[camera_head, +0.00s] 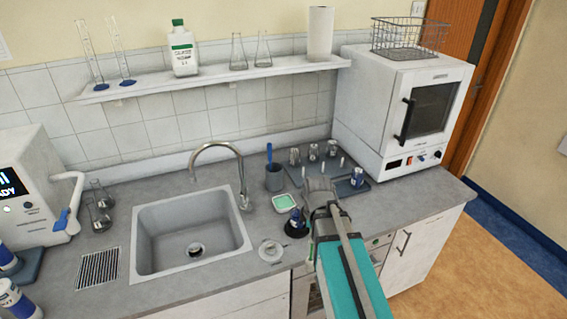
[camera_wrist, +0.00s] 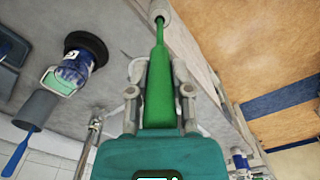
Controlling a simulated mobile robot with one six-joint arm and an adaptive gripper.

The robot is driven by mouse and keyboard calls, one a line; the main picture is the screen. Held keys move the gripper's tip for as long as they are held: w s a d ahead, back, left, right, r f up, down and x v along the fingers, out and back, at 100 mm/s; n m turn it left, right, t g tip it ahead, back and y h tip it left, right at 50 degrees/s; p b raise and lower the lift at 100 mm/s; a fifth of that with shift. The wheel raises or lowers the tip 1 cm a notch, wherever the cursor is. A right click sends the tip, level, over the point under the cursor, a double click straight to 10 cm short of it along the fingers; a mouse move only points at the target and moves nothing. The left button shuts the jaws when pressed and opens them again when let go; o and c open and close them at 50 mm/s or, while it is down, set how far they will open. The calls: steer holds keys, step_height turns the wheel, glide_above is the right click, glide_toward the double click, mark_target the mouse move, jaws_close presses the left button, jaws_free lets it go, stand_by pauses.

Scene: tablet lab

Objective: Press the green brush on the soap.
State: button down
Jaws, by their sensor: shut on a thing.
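The green brush (camera_wrist: 160,88) lies between the two fingers of my gripper (camera_wrist: 159,72), which is shut on its green handle. The brush's pale round end points away from my wrist, to the top of the wrist view. The soap seems to be the pale green block in a small white-rimmed dish (camera_head: 285,202), left of my gripper. The dish also shows in the wrist view (camera_wrist: 58,82), partly behind a blue-labelled container. The brush is apart from it.
The blue-labelled container with a black end (camera_head: 296,224) stands between dish and arm. A grey cup with a blue brush (camera_head: 274,178) is behind the dish. A tray (camera_head: 352,188) with metal pieces, a sink (camera_head: 190,232) and a small round white dish (camera_head: 270,250) are nearby.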

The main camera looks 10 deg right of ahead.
steer(key=b, duration=0.5)
glide_above(311, 260)
steer(key=f, duration=0.6)
steer(key=shift+w+f, duration=0.2)
steer(key=shift+f, duration=0.05)
